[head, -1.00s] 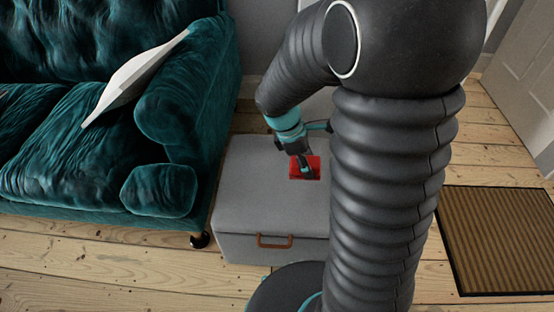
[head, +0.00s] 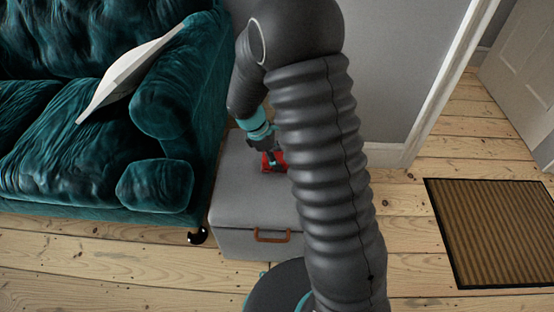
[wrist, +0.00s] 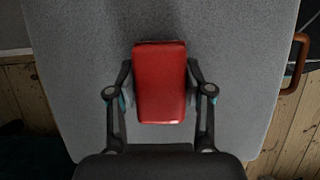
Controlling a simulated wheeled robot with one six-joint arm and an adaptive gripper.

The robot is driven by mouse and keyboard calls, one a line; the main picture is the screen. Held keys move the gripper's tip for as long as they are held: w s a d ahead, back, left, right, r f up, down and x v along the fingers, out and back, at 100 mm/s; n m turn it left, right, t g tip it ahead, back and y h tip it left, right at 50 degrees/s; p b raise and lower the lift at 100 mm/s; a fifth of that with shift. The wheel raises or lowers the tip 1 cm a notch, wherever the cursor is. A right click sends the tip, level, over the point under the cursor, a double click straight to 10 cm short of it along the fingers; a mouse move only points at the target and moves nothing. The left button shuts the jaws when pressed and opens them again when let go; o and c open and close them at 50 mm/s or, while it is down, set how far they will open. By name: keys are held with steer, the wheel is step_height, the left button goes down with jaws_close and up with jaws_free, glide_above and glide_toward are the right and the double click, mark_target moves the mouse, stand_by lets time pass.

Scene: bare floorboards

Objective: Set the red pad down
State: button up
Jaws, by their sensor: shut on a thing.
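The red pad (wrist: 160,82) is a small, glossy block with rounded edges. In the wrist view my gripper (wrist: 160,95) is shut on it, with one finger against each long side. In the head view the red pad (head: 267,162) shows partly behind my gripper (head: 270,158), over the top of a grey box (head: 238,190). The grey box top also fills most of the wrist view (wrist: 90,60). I cannot tell whether the pad touches the box top.
The box has a brown handle (head: 272,235) on its front. A teal velvet sofa (head: 155,185) with a pale cushion (head: 130,65) stands close on its left. A ribbed brown doormat (head: 495,230) lies at right on the floorboards. Bare floor (head: 130,265) lies in front.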

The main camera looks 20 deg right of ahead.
steer(key=shift+f, duration=0.35)
steer(key=shift+f, duration=0.2)
steer(key=o, duration=1.1)
steer(key=shift+r, duration=0.1)
steer(key=p+v, duration=0.1)
steer(key=v, duration=1)
steer(key=shift+r, duration=0.25)
steer(key=s+d+r+m+t+y, duration=0.3)
steer(key=s+r+m, duration=0.4)
steer(key=s+r, duration=0.5)
steer(key=s+r+m+t, duration=0.2)
steer(key=s+m, duration=0.1)
steer(key=s, duration=0.3)
steer(key=s+r+m+t+y, duration=0.1)
steer(key=s+r+m+t, duration=0.1)
steer(key=s, duration=0.4)
steer(key=shift+d+r+m, duration=0.45)
steer(key=shift+r+m, duration=0.05)
steer(key=shift+m, duration=0.7)
